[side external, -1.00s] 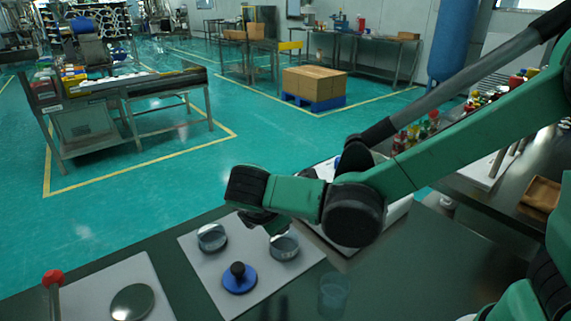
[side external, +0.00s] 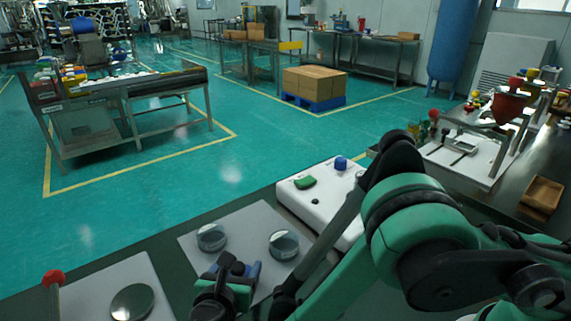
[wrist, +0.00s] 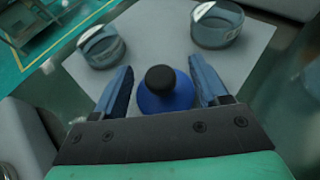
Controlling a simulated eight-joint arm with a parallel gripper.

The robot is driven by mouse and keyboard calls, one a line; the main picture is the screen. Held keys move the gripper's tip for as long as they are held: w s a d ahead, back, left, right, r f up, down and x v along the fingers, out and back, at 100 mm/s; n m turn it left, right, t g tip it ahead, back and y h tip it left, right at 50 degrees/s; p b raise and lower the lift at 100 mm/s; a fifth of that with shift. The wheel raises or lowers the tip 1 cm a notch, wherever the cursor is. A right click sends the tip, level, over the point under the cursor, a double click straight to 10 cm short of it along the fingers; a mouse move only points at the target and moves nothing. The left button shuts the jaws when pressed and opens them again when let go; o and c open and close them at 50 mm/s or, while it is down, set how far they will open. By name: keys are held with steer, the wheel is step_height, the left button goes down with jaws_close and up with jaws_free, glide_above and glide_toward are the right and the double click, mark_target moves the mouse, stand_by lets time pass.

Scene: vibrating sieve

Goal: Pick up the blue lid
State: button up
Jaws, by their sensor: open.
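The blue lid (wrist: 165,97) is round with a black knob (wrist: 160,77) on top and sits on a grey mat (wrist: 165,25). My gripper (wrist: 162,66) is open, with one blue-grey finger on each side of the lid in the wrist view. The fingers look apart from the knob, but I cannot tell whether they touch the lid's rim. In the side view my gripper (side external: 236,268) is low over the mat and hides most of the lid.
Two round clear-and-metal containers stand on the mat beyond the lid, one at left (side external: 211,238) and one at right (side external: 284,245). A white machine (side external: 310,205) is behind at right. A shiny disc (side external: 132,302) and a red-topped rod (side external: 53,278) are at left.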

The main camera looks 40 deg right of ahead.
steer(key=shift+w+d+f, duration=0.1)
steer(key=shift+w+d, duration=0.05)
jaws_close()
stand_by(0.4)
